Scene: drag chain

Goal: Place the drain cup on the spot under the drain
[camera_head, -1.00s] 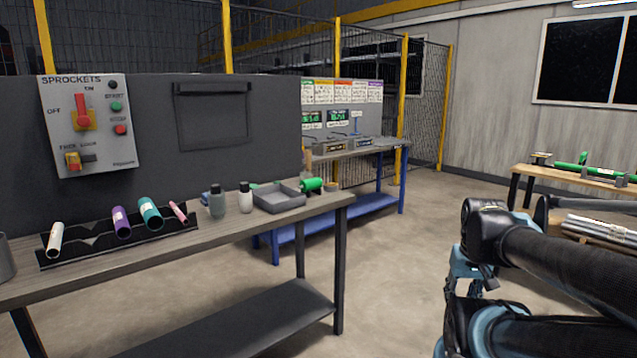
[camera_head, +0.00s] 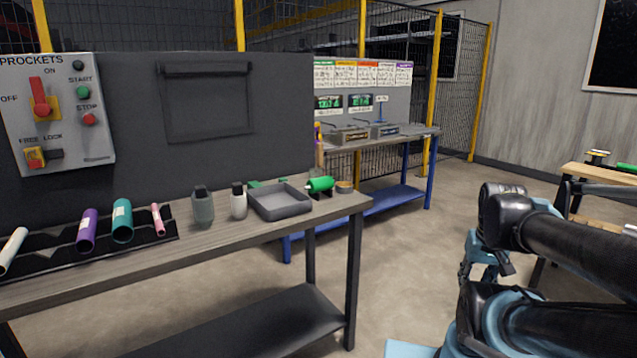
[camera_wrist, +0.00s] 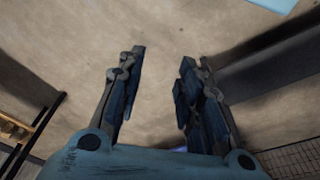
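My gripper (camera_wrist: 162,55) is open in the wrist view, with its two fingers apart and only bare floor between them. In the head view my arm is at the right, off the bench, and its fingers are hard to make out. A small round tin or cup (camera_head: 344,187) stands at the right end of the near bench (camera_head: 250,238), beside a green cylinder (camera_head: 320,184). I cannot tell for sure whether it is the drain cup. No drain and no marked spot under one can be made out.
A grey tray (camera_head: 279,202), two bottles (camera_head: 203,207) and a rack of coloured tubes (camera_head: 122,220) occupy the near bench. A control panel (camera_head: 57,115) hangs behind. A blue-framed bench (camera_head: 385,145) stands beyond. A pale blue patch (camera_head: 408,349) lies on otherwise clear floor.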

